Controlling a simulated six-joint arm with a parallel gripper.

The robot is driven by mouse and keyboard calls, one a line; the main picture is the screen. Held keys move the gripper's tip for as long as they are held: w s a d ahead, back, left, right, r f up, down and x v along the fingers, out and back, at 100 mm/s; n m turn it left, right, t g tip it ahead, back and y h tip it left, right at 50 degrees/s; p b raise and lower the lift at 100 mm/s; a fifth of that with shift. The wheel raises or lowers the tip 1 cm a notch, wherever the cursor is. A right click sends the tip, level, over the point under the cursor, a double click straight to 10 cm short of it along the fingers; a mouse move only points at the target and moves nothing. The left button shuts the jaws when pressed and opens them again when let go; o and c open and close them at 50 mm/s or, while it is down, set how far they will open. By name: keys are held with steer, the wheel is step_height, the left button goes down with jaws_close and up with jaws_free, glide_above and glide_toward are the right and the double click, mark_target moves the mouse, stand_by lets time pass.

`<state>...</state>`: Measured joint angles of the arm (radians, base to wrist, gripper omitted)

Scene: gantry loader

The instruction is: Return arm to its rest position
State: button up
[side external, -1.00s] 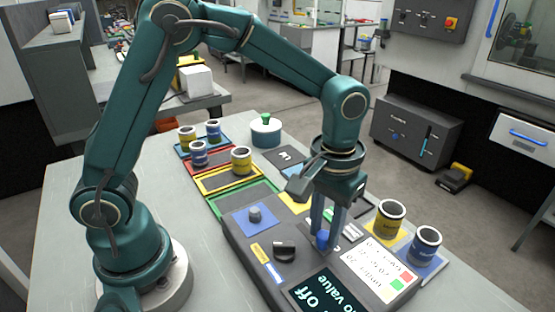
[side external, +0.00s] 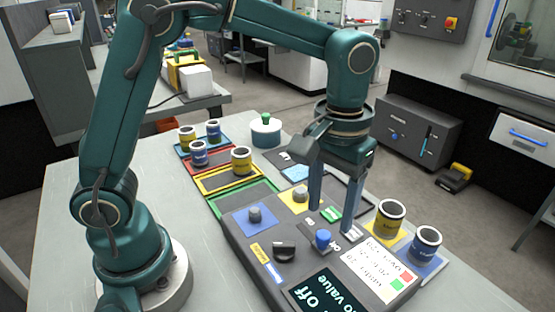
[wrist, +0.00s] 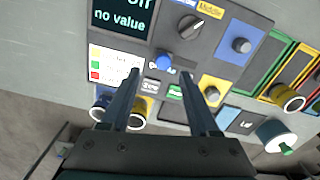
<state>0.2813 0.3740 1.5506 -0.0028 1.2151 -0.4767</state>
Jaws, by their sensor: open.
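My gripper (side external: 333,220) hangs fingers down over the dark control panel (side external: 255,277), open and with nothing between its fingers. A blue knob (side external: 322,239) on the panel stands just in front of and below the fingers, apart from them. In the wrist view the two fingers (wrist: 157,95) are spread wide, and the blue knob (wrist: 164,62) shows beyond their tips. The panel's screen (side external: 328,291) reads "off" and "no value". My arm is bent above the table, with the wrist raised over the panel.
Yellow and blue cans (side external: 390,220) (side external: 425,244) stand right of the panel. Several more cans (side external: 199,153) stand on coloured trays at the back left, near a white-and-teal round container (side external: 266,131). A black dial (side external: 284,250) and grey knobs (side external: 254,214) rise from the panel. The table's left side is clear.

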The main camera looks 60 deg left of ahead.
steer(key=s+a+r+t, duration=0.3)
steer(key=s+a+r, duration=0.2)
steer(key=r, duration=0.3)
steer(key=s+a+f+m+t, duration=0.2)
steer(key=s+a+f, duration=0.1)
steer(key=s, duration=0.3)
steer(key=shift+s+f+t, duration=0.2)
steer(key=shift+f+t, duration=0.1)
steer(key=shift+f, duration=0.3)
stand_by(1.3)
